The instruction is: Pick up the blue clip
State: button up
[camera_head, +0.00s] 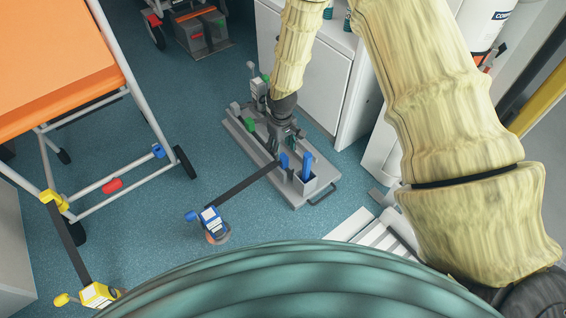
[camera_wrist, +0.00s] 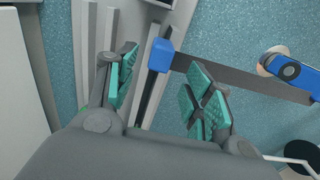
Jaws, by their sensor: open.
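A blue clip (camera_wrist: 161,54) sits at the end of a dark strap in the wrist view, in the gap between my finger pads and a little beyond them. In the head view the clip (camera_head: 284,161) is at the grey tray, just below my gripper (camera_head: 286,136). The strap runs from it to a blue buckle device (camera_head: 212,221) on the floor, which also shows in the wrist view (camera_wrist: 288,69). My gripper (camera_wrist: 164,88) is open, with teal pads apart and nothing held. I cannot tell whether a pad touches the clip.
The grey tray (camera_head: 318,196) has upright holders, green pieces and a bin with another blue piece (camera_head: 307,165). A white cabinet (camera_head: 318,85) stands close behind it. A stretcher frame (camera_head: 125,176) with an orange top is at left. A yellow buckle (camera_head: 98,294) lies lower left.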

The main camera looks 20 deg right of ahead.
aim_at(283, 157)
jog(key=shift+s+d+f+b, duration=0.1)
jog(key=shift+s+f+b, duration=0.05)
jog(key=shift+f+b, duration=1.15)
jog(key=shift+s+d+f+b, duration=0.1)
jog(key=shift+f+b, duration=0.8)
jog(key=shift+f, duration=0.75)
jog(key=c, duration=1.1)
